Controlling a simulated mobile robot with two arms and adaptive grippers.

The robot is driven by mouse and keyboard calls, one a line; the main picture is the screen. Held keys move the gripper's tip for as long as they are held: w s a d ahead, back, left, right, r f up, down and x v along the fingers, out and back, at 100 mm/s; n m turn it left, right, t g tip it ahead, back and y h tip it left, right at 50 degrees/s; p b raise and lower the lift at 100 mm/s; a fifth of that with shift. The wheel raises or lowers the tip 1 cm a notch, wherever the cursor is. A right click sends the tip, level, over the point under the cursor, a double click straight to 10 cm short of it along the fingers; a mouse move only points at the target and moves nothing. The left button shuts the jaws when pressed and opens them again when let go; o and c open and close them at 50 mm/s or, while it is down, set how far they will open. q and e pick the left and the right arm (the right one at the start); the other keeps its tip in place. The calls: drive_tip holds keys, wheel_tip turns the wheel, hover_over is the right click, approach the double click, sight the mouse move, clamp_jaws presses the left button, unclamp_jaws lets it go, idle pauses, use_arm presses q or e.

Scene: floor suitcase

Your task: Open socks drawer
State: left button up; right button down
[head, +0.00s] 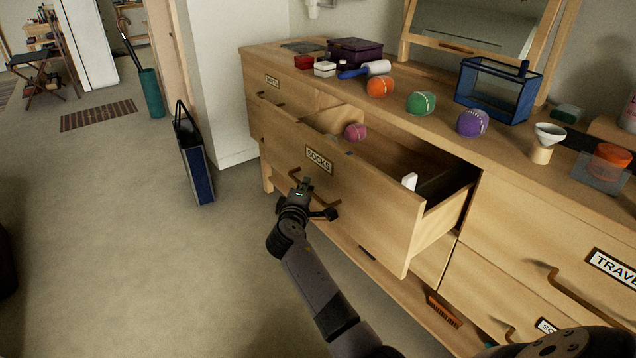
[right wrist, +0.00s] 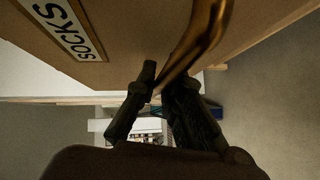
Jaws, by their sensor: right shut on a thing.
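The socks drawer (head: 375,205) is pulled well out of the wooden dresser, and its inside shows from above. Its front bears a SOCKS label (head: 319,159), which also shows in the right wrist view (right wrist: 68,27). A small white item (head: 409,181) is inside near the right side. My right gripper (head: 317,198) is at the drawer front, shut on the bronze bar handle (right wrist: 205,35). In the right wrist view its dark fingers are at the handle; the exact contact is partly hidden. My left gripper is not in view.
The dresser top (head: 440,115) holds orange, green and purple balls, a blue-framed box (head: 494,90) and a mirror. A pink ball (head: 355,131) is by the drawer's back left. A blue bag (head: 195,160) stands on the floor left. Carpet in front is clear.

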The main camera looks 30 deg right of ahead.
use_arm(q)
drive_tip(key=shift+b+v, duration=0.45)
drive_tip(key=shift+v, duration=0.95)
use_arm(e)
drive_tip(key=a, duration=0.8)
drive_tip(key=shift+s+a, duration=0.35)
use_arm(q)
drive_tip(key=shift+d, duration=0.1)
use_arm(e)
drive_tip(key=c, duration=1.7)
unclamp_jaws()
